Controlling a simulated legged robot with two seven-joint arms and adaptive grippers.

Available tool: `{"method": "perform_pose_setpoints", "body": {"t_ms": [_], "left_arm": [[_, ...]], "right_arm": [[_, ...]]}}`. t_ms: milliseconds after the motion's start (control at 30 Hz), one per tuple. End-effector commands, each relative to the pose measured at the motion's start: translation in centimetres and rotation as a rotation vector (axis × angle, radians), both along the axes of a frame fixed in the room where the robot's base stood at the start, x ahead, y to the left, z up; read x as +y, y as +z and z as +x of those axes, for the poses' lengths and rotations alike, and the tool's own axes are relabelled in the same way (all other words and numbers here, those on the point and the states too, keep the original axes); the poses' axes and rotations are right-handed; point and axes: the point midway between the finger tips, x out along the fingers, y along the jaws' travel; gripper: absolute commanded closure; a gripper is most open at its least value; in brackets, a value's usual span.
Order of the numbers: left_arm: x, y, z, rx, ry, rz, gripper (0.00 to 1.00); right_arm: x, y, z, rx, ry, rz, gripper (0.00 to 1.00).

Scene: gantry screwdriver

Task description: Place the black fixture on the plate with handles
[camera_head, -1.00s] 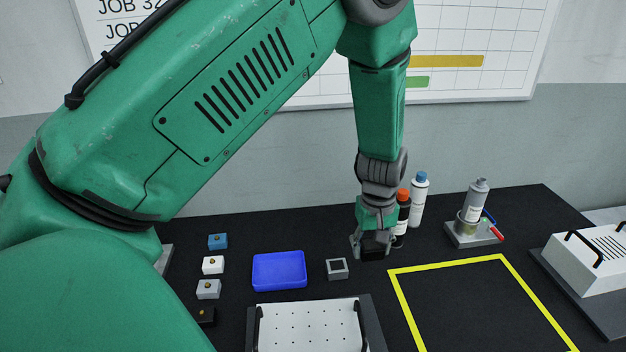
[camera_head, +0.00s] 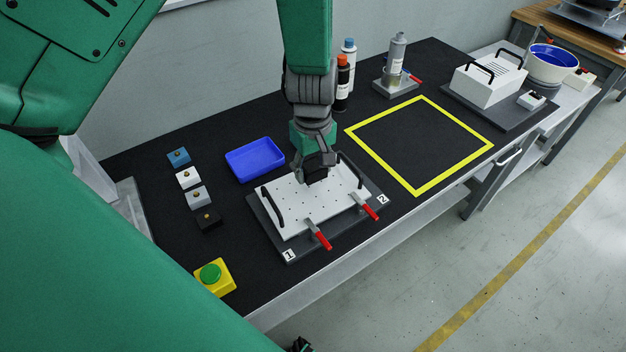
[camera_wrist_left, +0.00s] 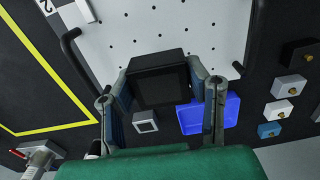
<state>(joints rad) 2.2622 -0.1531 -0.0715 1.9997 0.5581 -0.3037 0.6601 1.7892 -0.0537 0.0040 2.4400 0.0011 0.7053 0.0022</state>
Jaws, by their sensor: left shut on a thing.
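My left gripper (camera_head: 316,166) is shut on the black fixture (camera_head: 315,175), a dark block, and holds it over the far part of the white plate with handles (camera_head: 290,218). In the left wrist view the black fixture (camera_wrist_left: 162,84) sits between the two fingers of the gripper (camera_wrist_left: 157,80), with the perforated plate (camera_wrist_left: 140,28) behind it. The plate has a black handle at each end and lies on a grey base. I cannot tell whether the fixture touches the plate. My right gripper is not in view.
Two red-handled clamps (camera_head: 319,236) (camera_head: 368,206) stand at the plate's front edge. A blue tray (camera_head: 255,160) and several small blocks (camera_head: 188,178) lie to the left. Bottles (camera_head: 343,82) stand behind the gripper. The yellow-outlined area (camera_head: 420,140) is empty. A small grey square frame (camera_wrist_left: 145,122) shows in the wrist view.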

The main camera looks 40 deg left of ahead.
Motion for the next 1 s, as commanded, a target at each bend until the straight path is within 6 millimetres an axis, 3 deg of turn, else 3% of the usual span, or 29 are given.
{"method": "perform_pose_setpoints", "body": {"t_ms": [433,800,833,867,900,1000], "left_arm": [[-0.5,-4.6,-0.1,-0.001,0.0,0.007,0.91],[0.0,-5.2,-0.1,-0.003,0.001,0.001,0.91],[0.0,-5.2,-0.1,-0.002,0.001,0.0,0.54],[0.0,-5.2,0.0,-0.003,0.001,0.0,0.43],[0.1,-5.2,0.0,-0.003,0.001,0.0,0.36],[0.0,-5.1,0.0,-0.003,0.0,0.001,0.36]], "right_arm": [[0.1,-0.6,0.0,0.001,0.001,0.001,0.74],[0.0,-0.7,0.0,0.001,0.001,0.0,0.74],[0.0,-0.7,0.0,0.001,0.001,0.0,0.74],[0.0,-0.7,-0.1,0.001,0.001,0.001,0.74],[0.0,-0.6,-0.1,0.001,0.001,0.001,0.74],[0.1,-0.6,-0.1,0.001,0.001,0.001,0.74]]}}
